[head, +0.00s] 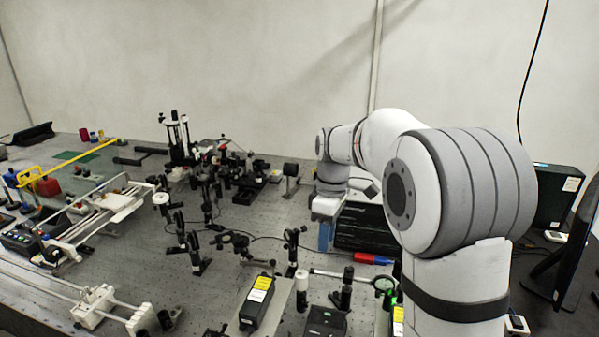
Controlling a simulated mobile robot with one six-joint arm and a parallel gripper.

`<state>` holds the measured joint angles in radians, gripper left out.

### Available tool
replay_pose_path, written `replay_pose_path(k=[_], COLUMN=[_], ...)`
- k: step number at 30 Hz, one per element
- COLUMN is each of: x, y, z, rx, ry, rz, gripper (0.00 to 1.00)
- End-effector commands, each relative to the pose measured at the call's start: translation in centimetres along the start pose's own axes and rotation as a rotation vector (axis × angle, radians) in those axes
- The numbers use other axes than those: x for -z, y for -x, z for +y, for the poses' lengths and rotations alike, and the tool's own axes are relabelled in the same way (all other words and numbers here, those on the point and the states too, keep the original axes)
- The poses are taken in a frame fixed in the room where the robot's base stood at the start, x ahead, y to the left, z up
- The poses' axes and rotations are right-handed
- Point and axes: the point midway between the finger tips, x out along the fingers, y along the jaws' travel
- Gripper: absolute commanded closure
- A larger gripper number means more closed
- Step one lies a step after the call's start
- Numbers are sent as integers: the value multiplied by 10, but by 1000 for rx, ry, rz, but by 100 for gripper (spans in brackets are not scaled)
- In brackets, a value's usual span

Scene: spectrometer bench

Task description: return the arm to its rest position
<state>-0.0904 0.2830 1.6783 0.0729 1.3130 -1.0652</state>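My gripper (326,236) is at the end of my arm, right of the middle of the head view. It points down over the optical bench (225,280), in front of a dark box with a screen-like face (366,228). A blue part shows at its lower end; I cannot tell whether it is a finger or a held thing. The fingertips are too small to make out. My arm is stretched out from the right side of the view and bends down at the wrist.
Several black optical mounts (193,252) stand across the bench. A black box with a yellow label (257,303) and a ringed lens (383,286) are near the front. A red and blue object (373,259) lies below the gripper's right. A rail assembly (110,205) is at left, a monitor (578,250) at right.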

Motion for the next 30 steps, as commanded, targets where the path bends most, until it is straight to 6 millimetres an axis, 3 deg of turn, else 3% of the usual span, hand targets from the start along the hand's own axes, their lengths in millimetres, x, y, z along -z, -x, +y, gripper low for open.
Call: replay_pose_path(k=[4, 11, 21, 30], x=[-29, -72, -129, -152], y=[14, 18, -5, -28], z=[-33, -84, -157, -186], rx=[-69, -162, -267, -301], ry=[-179, -474, -890, -1087], rz=[33, 106, 257, 348], gripper=[67, 67, 67, 67])
